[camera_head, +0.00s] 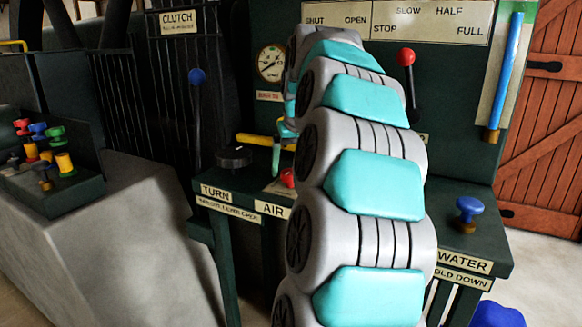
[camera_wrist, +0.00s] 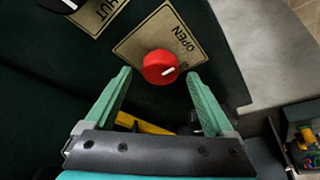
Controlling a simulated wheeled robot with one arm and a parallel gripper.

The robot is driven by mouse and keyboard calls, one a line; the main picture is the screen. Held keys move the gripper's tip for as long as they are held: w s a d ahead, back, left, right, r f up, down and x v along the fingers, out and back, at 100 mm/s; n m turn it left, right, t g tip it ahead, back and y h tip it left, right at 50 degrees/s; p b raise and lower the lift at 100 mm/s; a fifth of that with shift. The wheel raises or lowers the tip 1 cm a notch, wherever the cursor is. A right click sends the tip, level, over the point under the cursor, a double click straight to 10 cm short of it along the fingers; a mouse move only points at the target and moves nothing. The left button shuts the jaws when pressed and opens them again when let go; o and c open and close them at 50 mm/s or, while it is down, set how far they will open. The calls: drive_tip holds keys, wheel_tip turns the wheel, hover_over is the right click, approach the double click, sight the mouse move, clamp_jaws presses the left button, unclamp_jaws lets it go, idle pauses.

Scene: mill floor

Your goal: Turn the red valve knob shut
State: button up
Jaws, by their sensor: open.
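The red valve knob (camera_wrist: 158,66) is round, with a white pointer line, and sits on a tan plate (camera_wrist: 132,47) marked OPEN. The pointer slants toward the plate's right side in the wrist view. My gripper (camera_wrist: 159,74) is open, with one teal fingertip on each side of the knob and a gap to each. I cannot tell how far the tips are above the panel. In the head view the knob (camera_head: 288,177) shows small beside my arm, which hides much of the panel around it.
A black knob (camera_head: 233,157) stands to the left by the TURN label. A yellow bar (camera_head: 258,139) lies behind my gripper. A red-topped lever (camera_head: 406,58) and a blue knob (camera_head: 467,210) are to the right. A bench with coloured knobs (camera_head: 47,150) is at far left.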

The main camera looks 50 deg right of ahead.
drive_tip(key=shift+w+d+f, duration=0.1)
drive_tip(key=shift+w+f, duration=0.1)
drive_tip(key=shift+f, duration=0.35)
drive_tip(key=shift+c, duration=0.3)
drive_tip(key=c, duration=1.3)
